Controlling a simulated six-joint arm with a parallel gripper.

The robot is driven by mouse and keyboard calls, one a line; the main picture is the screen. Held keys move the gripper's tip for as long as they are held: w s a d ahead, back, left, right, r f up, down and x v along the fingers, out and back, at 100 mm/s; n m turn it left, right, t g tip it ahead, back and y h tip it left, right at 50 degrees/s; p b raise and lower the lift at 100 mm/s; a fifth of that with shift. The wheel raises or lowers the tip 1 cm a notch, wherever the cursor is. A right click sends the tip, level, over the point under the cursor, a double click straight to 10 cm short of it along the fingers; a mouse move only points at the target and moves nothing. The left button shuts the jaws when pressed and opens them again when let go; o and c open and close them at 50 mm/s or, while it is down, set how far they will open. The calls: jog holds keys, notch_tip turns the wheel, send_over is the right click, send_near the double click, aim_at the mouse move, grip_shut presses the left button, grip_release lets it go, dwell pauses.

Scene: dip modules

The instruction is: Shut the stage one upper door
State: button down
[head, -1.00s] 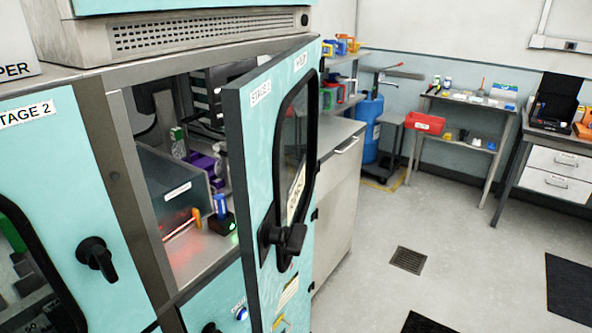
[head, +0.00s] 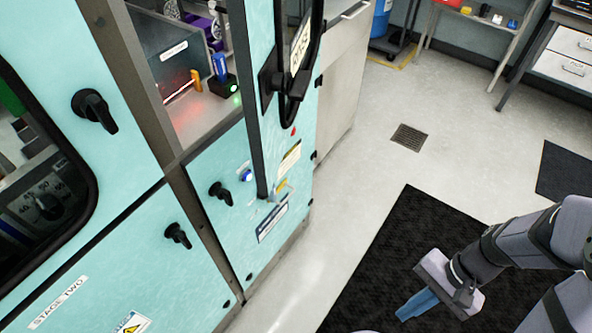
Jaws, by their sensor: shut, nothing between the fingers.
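The stage one upper door (head: 292,128) is pale blue with a dark edge and a black-framed window. It stands open, swung out from the cabinet, and its top is cut off by the picture's upper edge. Its black handle (head: 284,86) is on the outer face, near the free edge. The open compartment (head: 205,112) behind it shows a grey box, a blue cylinder and a red light. My gripper (head: 417,304) is at the lower right over the black mat, with its blue fingers shut and empty. It is well apart from the door.
The stage two doors (head: 125,190) on the left are shut, with black handles sticking out. A lower door (head: 222,160) below the opening is shut. A black floor mat (head: 375,250) and clear floor lie right of the door. A bench stands at the upper right.

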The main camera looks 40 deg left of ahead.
jog(key=w+a+r+m+g+y, duration=0.1)
jog(key=w+a+r+m+y, duration=0.2)
jog(key=a, duration=0.6)
jog(key=m+g+y, duration=0.1)
jog(key=m+y, duration=0.7)
jog(key=y, duration=0.3)
send_near(277, 169)
jog(key=p+x, duration=0.4)
jog(key=x, duration=0.1)
jog(key=shift+r+p, duration=0.1)
jog(key=shift+p, duration=0.2)
jog(key=shift+s+a, duration=0.2)
jog(key=shift+a, duration=0.5)
